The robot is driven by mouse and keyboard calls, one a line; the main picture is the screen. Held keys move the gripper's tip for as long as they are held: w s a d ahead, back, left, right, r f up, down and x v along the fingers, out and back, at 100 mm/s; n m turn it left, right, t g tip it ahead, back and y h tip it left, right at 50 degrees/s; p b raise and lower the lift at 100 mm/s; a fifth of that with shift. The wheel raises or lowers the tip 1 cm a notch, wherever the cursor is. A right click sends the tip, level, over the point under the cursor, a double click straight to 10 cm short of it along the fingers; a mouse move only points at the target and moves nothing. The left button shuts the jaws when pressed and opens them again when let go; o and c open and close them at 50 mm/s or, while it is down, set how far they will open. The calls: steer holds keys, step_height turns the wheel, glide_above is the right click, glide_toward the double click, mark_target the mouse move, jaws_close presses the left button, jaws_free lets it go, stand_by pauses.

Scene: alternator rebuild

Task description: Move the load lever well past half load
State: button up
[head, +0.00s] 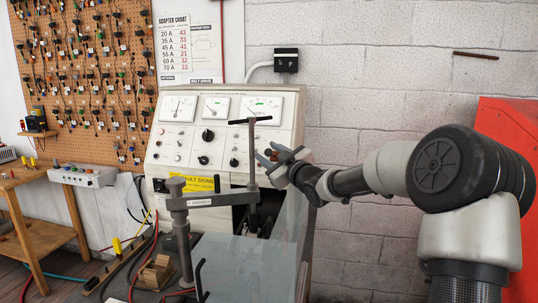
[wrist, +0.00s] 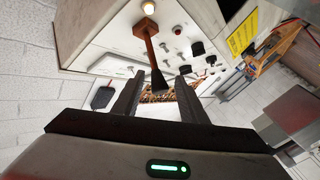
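The load lever (wrist: 151,46) shows in the wrist view as a rust-brown shaft with a dark flared end, standing out from the sloped test panel (wrist: 110,40). Its dark end lies between the open fingertips of my gripper (wrist: 159,78), with a gap visible on both sides. In the head view my gripper (head: 268,160) is at the panel's right side, fingers apart. A small reddish-brown part of the lever (head: 274,156) shows between them; the rest is hidden. I cannot tell the lever's setting.
A clamp post with a T-handle (head: 250,121) stands in front of the panel, just left of my gripper. The panel (head: 215,147) carries dials and knobs. A red cabinet (head: 505,125) is at the right. A wooden bench (head: 35,185) is at the left.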

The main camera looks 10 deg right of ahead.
steer(key=v, duration=1.7)
steer(key=shift+s+d, duration=0.15)
steer(key=shift+s, duration=0.05)
